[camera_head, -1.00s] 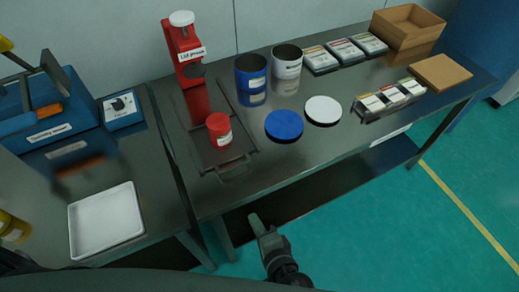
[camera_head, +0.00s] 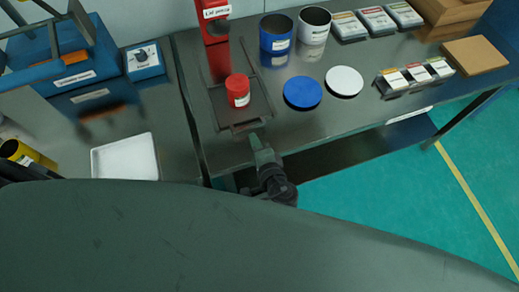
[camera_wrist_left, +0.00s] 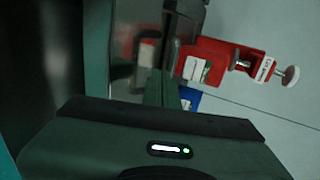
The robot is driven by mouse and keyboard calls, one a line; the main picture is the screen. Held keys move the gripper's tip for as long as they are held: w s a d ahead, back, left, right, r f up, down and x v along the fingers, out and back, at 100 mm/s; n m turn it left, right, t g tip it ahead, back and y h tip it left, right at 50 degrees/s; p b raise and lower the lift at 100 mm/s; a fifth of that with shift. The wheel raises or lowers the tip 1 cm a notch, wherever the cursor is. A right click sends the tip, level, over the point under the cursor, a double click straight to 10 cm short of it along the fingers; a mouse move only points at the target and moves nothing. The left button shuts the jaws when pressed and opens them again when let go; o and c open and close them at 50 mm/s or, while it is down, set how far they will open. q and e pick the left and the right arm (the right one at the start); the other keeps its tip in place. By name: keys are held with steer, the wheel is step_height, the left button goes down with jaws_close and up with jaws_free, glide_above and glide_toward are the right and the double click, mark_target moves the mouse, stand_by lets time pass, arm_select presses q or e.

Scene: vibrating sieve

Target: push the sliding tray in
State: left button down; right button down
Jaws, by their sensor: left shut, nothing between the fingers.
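The dark sliding tray (camera_head: 226,119) lies on the bench in front of the red lid press (camera_head: 214,28). A red can (camera_head: 238,90) stands upright on the tray. The tray's handle (camera_head: 247,126) sticks out at its near end. My left gripper (camera_head: 255,139) is shut and empty, its tips just in front of the handle; I cannot tell whether they touch it. In the left wrist view, the closed fingers (camera_wrist_left: 160,90) point towards the bench, with the red lid press (camera_wrist_left: 262,68) lying sideways beyond them. My right gripper is not in view.
A blue can (camera_head: 276,36), a white can (camera_head: 313,26), a blue lid (camera_head: 303,93) and a white lid (camera_head: 344,81) stand right of the tray. A white tray (camera_head: 125,158) is on the left bench. A card rack (camera_head: 414,76) sits further right.

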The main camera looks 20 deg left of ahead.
arm_select(q)
steer(key=shift+w+a+r, duration=0.1)
steer(key=shift+w+a, duration=0.25)
steer(key=shift+w, duration=0.1)
steer(key=w+a+b, duration=0.1)
steer(key=w+a, duration=0.2)
steer(key=w, duration=0.2)
steer(key=w+a+b, duration=0.2)
steer(key=w+a, duration=0.2)
steer(key=w, duration=0.2)
steer(key=w+a+b, duration=0.1)
steer(key=w+a, duration=0.3)
steer(key=w, duration=0.1)
steer(key=shift+w+a+b, duration=0.15)
steer(key=shift+w+b, duration=0.15)
steer(key=shift+w, duration=0.1)
steer(key=shift+w+a, duration=0.3)
steer(key=shift+w, duration=0.15)
steer(key=shift+r, duration=0.1)
steer(key=shift+a, duration=0.15)
